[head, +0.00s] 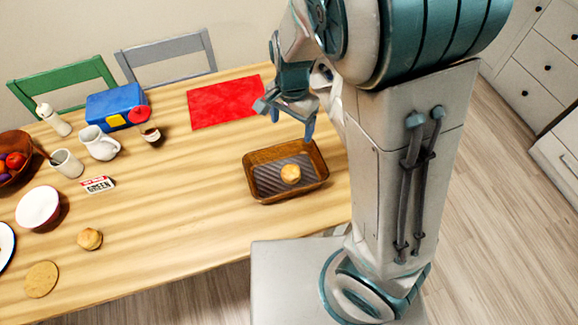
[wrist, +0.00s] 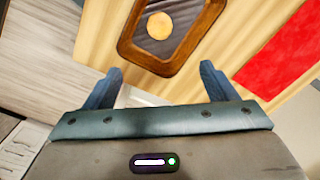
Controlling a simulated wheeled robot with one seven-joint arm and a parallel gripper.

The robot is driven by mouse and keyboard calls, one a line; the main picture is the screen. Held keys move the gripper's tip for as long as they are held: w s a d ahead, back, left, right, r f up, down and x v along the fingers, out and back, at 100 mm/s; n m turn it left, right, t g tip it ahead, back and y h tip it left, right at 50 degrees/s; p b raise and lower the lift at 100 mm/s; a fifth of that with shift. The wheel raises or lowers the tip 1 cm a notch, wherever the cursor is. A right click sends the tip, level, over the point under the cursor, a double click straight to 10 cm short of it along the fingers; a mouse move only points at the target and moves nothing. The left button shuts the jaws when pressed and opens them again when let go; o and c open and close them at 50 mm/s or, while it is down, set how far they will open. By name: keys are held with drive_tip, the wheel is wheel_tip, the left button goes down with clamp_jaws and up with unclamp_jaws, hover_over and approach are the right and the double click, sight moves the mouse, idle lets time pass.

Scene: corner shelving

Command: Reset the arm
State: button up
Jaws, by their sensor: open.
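My gripper (head: 285,122) is raised over the table, just above and behind the wooden tray in the head view. Its two blue fingers also show in the wrist view (wrist: 160,90), spread wide with nothing between them. The wooden tray (head: 318,185) has a dark ridged inside and holds one round bun (head: 290,173). In the wrist view the tray (wrist: 145,62) and the bun (wrist: 160,26) lie beyond the fingertips, apart from them.
A red mat (head: 225,102) lies behind the tray. To the left are a blue box (head: 113,105), a white pitcher (head: 98,143), a bowl (head: 38,207), a bun (head: 89,239) and a flat round item (head: 41,279). Chairs (head: 165,60) stand behind. The table's middle is clear.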

drive_tip(key=s+d+r+n+t, duration=0.3)
drive_tip(key=s+d+r+n, duration=0.5)
drive_tip(key=s+d+r, duration=0.3)
wheel_tip(320, 180, up, 2)
drive_tip(key=shift+s+d+r+t, duration=0.3)
drive_tip(key=shift+s+t, duration=0.1)
drive_tip(key=shift+s, duration=0.45)
idle(0.4)
